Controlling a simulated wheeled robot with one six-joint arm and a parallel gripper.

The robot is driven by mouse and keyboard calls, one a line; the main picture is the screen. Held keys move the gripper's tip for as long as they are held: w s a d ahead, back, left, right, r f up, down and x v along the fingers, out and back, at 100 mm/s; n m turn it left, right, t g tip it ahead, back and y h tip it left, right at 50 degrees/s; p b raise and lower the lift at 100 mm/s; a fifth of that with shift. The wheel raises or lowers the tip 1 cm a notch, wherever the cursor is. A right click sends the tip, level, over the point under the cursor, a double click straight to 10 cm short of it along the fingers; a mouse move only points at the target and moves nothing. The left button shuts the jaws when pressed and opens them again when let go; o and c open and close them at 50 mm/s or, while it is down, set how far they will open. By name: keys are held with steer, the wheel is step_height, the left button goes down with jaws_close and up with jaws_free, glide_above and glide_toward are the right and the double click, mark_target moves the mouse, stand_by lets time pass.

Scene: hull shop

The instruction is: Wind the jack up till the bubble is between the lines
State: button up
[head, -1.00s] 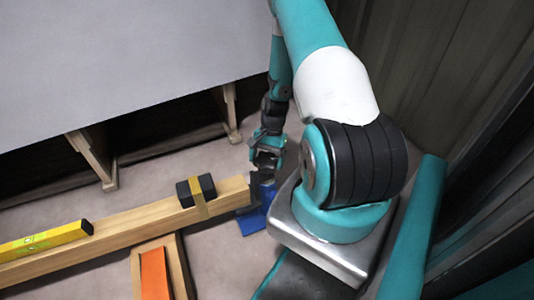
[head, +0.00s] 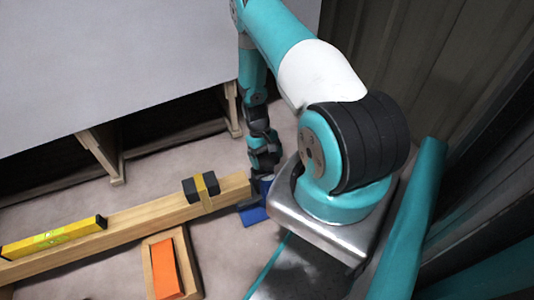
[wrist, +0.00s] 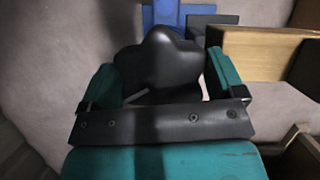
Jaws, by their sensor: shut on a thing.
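The jack, with blue parts (head: 254,215), stands on the floor at the right end of a wooden beam (head: 140,221); its blue part also shows at the top of the wrist view (wrist: 166,14). My gripper (wrist: 162,78) is shut on a black lobed knob (wrist: 158,52) in front of the blue part. In the head view my gripper (head: 264,172) is beside the beam's end and hides much of the jack. A yellow spirit level (head: 52,237) lies on the beam at the left. Its greenish vial is visible, but the bubble is too small to read.
A black block (head: 201,188) with a yellow strap sits on the beam near its right end. An orange piece (head: 166,269) lies in a wooden frame in front of the beam. A large grey panel (head: 120,60) on wooden supports stands behind. Bare floor lies between.

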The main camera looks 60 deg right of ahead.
steer(key=n+h+p, duration=0.1)
steer(key=n, duration=0.2)
steer(key=shift+s+n, duration=0.1)
steer(key=shift+n, duration=0.2)
steer(key=shift+d+f+n+h+p, duration=0.1)
steer(key=shift+n+h+p, duration=0.8)
steer(key=shift+n, duration=0.7)
steer(key=o, duration=0.6)
steer(key=p+v, duration=0.4)
steer(key=v, duration=1.3)
steer(key=shift+w+p, duration=0.25)
steer(key=shift+p, duration=0.05)
